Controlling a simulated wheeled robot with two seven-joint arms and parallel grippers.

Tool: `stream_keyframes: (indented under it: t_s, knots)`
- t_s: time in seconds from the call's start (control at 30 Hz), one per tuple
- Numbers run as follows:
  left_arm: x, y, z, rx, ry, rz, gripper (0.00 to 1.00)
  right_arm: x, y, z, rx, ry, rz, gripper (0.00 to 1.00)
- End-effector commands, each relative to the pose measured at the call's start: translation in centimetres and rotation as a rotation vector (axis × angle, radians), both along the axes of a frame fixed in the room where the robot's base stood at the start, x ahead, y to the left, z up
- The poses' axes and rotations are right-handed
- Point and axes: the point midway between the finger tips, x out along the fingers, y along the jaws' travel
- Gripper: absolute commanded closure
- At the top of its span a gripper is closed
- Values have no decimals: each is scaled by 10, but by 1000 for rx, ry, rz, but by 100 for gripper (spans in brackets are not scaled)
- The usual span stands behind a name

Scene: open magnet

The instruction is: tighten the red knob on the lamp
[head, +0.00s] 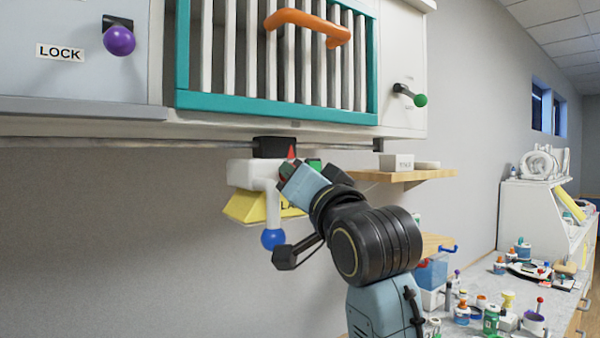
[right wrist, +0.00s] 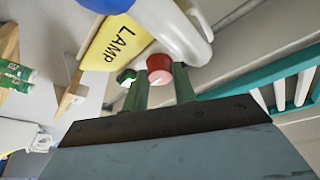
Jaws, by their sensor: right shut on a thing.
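The lamp is a white fixture (head: 252,173) under the cabinet, with a yellow shade (head: 243,208) lettered LAMP; the shade also shows in the right wrist view (right wrist: 112,42). A white stem with a blue ball (head: 272,239) hangs from it. The red knob (right wrist: 159,66) sits between the two green fingers of my right gripper (right wrist: 162,82), which is shut on it. In the head view my right gripper (head: 301,186) is at the lamp's right side, and its body hides most of the knob and fingertips. My left gripper is in neither view.
A cabinet with a teal-framed grille (head: 275,101) and orange handle (head: 308,24) hangs just above. A wooden shelf (head: 405,176) is right of the lamp. A cluttered counter (head: 478,275) stands at lower right. The wall left of the lamp is bare.

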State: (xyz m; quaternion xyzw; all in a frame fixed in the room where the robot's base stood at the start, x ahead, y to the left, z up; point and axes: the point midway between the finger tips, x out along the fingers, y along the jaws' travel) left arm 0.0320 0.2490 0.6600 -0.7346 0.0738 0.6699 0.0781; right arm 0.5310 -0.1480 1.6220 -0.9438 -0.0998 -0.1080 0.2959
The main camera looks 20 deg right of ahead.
Motion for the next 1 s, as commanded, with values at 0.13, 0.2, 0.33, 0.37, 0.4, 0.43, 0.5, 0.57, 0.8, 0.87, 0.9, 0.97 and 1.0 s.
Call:
stream_keyframes:
  t_s: [0.13, 0.2, 0.33, 0.37, 0.4, 0.43, 0.5, 0.57, 0.8, 0.87, 0.9, 0.97, 1.0]
  knots:
    - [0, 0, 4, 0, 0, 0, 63, 0, 0, 1, 45, 16, 0, 96]
    - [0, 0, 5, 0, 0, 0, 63, 0, 0, 1, 57, 20, -1, 96]
    - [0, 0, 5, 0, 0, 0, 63, 0, 0, 1, 70, 24, -1, 96]
    - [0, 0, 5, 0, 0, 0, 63, 0, 0, 1, 71, 24, -1, 96]
    - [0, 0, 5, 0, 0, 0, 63, 0, 0, 1, 73, 25, -1, 96]
    - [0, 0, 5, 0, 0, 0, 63, 0, 0, 1, 74, 24, -2, 96]
    - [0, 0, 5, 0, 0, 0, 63, 0, 0, 1, 74, 24, -2, 96]
    - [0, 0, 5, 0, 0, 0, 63, 0, 0, 1, 74, 24, -2, 96]
    - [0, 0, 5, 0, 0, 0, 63, 0, 0, 1, 73, 24, -1, 63]
    - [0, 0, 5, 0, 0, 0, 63, 0, 0, 1, 73, 23, -1, 55]
    - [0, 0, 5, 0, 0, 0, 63, 0, 0, 1, 72, 24, -1, 51]
    - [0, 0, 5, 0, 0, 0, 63, 0, 0, 1, 72, 24, -1, 51]
    - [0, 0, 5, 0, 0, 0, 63, 0, 0, 1, 72, 24, -1, 51]
